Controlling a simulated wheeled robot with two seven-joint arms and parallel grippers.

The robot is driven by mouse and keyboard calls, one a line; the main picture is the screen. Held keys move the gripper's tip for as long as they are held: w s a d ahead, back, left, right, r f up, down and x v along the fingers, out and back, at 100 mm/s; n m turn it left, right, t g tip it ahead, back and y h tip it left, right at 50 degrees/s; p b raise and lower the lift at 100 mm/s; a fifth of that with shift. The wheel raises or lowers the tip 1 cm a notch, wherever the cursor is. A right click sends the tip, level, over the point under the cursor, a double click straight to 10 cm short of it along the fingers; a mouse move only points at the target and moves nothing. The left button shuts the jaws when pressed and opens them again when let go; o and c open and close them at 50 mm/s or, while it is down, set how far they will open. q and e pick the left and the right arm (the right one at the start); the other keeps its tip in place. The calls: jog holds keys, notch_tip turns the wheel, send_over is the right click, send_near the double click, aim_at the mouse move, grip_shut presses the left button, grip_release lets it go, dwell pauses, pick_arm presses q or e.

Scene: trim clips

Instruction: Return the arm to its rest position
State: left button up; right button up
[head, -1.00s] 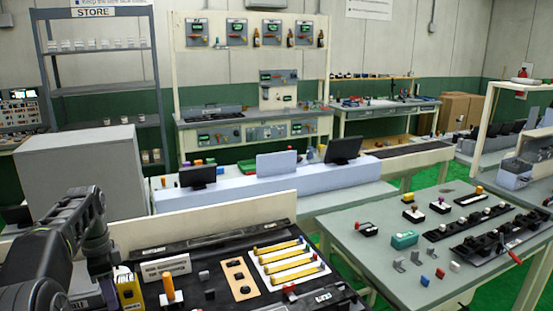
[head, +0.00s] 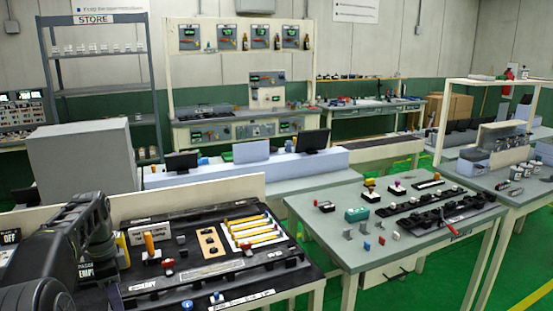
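My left arm (head: 92,238) comes in at the left edge of the head view, dark and bent, over the left end of the black-topped bench (head: 190,285). Its gripper cannot be made out. My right arm and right gripper are not in view. On the bench a white panel (head: 236,246) carries several yellow strips (head: 252,229). Beside it lies a tan plate (head: 211,243) with dark holes. An orange-handled tool (head: 149,243) stands upright near a small label stand (head: 151,229).
A grey-green table (head: 330,236) at the right holds a green box (head: 357,214), black racks and small coloured parts. Green floor (head: 440,285) is clear around its legs. A grey cabinet (head: 80,170) and the store shelf (head: 97,60) stand behind the bench on the left.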

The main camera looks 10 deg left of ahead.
pick_arm(q)
jog(key=w+d+f+n, duration=0.1)
jog(key=d+f, duration=0.3)
jog(key=f, duration=0.4)
jog(key=w+d+f+n, duration=0.1)
jog(key=d+f, duration=0.3)
jog(key=f, duration=0.4)
jog(key=s+d+f+n+h, duration=0.1)
jog(key=s+d+f+n, duration=0.15)
jog(key=d+f, duration=0.3)
jog(key=s+d+f+n+h, duration=0.1)
jog(key=s+d+f, duration=0.2)
jog(key=d+f, duration=0.3)
jog(key=s+d+f+n+h, duration=0.1)
jog(key=s+d+f+n, duration=0.2)
jog(key=s+d+f, duration=0.2)
jog(key=s+d+f+n+h+b, duration=0.1)
jog(key=s+d+f+n, duration=0.3)
jog(key=s+d, duration=0.8)
jog(key=s+f, duration=0.1)
jog(key=s, duration=0.5)
jog(key=shift+s+d, duration=0.25)
jog(key=shift+d, duration=0.05)
